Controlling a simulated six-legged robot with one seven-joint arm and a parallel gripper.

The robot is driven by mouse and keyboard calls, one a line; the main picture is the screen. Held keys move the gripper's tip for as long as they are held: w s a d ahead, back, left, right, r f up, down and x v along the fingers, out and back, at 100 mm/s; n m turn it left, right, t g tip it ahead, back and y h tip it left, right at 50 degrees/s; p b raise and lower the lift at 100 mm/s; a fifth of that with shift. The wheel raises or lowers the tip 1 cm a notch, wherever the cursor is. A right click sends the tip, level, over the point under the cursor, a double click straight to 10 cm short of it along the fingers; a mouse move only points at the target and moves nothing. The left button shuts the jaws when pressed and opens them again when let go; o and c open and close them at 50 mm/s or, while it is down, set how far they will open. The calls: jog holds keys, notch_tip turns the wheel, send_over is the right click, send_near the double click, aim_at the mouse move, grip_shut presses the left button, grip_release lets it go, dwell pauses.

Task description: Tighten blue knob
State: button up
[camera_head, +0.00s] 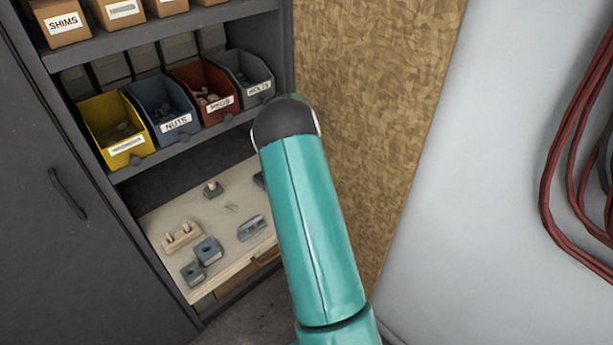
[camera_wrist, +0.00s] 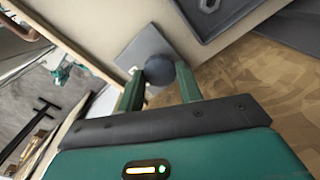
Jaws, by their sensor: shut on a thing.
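The fingers hide part of the knob's sides. Whether the knob sits flush against the plate cannot be told. In the head view my teal arm reaches toward the shelf unit, and neither the gripper nor the knob shows there.
A dark shelf unit (camera_head: 160,50) holds yellow (camera_head: 121,148), blue (camera_head: 175,124), red (camera_head: 219,103) and grey (camera_head: 257,89) bins. Below, a wooden board (camera_head: 230,235) carries several small blocks. A chipboard panel (camera_head: 375,80) stands right of the shelf, and red cables (camera_head: 555,160) hang at far right.

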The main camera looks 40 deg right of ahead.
jog(key=m, duration=0.3)
jog(key=shift+w+r+m, duration=0.1)
jog(key=shift+r+m, duration=0.05)
jog(key=shift+m, duration=0.25)
jog(key=m, duration=0.4)
jog(key=shift+m, duration=0.3)
jog(key=m, duration=0.8)
jog(key=shift+m, duration=0.3)
jog(key=o, duration=0.9)
jog(key=shift+a+r, duration=0.1)
jog(key=shift+o, duration=0.4)
notch_tip(320, 180, up, 14)
jog(key=shift+f, duration=0.25)
